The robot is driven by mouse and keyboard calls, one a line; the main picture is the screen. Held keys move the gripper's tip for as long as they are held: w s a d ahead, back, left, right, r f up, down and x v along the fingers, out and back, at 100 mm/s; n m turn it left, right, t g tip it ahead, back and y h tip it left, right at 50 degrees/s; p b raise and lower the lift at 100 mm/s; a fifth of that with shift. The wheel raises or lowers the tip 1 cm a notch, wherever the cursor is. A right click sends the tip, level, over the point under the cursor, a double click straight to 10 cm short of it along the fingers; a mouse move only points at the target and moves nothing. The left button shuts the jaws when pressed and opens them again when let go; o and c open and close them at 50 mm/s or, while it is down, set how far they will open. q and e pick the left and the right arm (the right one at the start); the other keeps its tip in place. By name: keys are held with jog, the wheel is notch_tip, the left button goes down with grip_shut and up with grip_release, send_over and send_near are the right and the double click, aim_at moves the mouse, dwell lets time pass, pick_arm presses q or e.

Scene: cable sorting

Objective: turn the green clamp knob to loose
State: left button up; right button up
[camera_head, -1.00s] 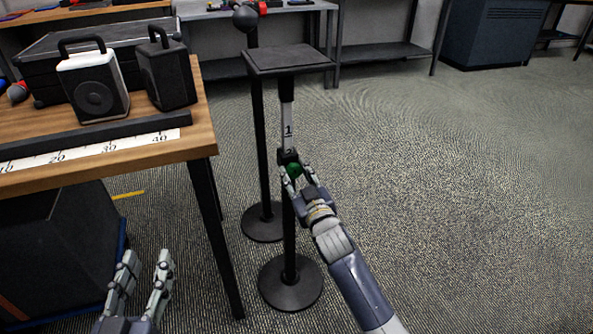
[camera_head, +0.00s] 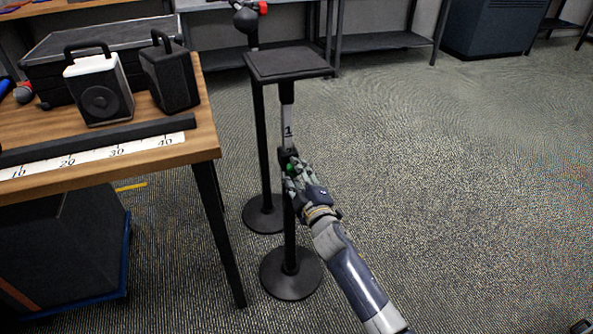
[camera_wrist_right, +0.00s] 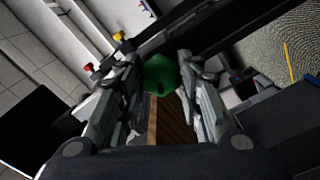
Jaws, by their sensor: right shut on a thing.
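The green clamp knob (camera_head: 289,168) sits on the black clamp collar (camera_head: 287,156) of an upright stand with a square black top plate (camera_head: 288,63). My right gripper (camera_head: 292,173) is shut on the knob, and its fingers hide most of it in the head view. In the right wrist view the green knob (camera_wrist_right: 159,74) lies between the two fingers of my right gripper (camera_wrist_right: 160,80), in front of the dark pole. My left gripper is not in the head view now.
A wooden table (camera_head: 120,178) with a ruler strip stands left of the stand. A white-fronted speaker (camera_head: 98,90) and a black one (camera_head: 169,78) stand on it. A second stand (camera_head: 264,214) is just behind. The carpet to the right is open.

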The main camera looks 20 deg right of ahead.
jog(key=n, duration=0.3)
jog(key=shift+n, duration=0.4)
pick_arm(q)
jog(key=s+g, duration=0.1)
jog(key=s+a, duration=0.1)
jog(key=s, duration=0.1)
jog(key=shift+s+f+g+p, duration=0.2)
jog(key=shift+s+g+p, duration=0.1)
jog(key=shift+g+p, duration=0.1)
pick_arm(e)
jog(key=n, duration=0.4)
jog(key=shift+n, duration=0.3)
jog(key=o, duration=1.1)
jog(key=s, duration=1.2)
jog(key=shift+d, duration=0.2)
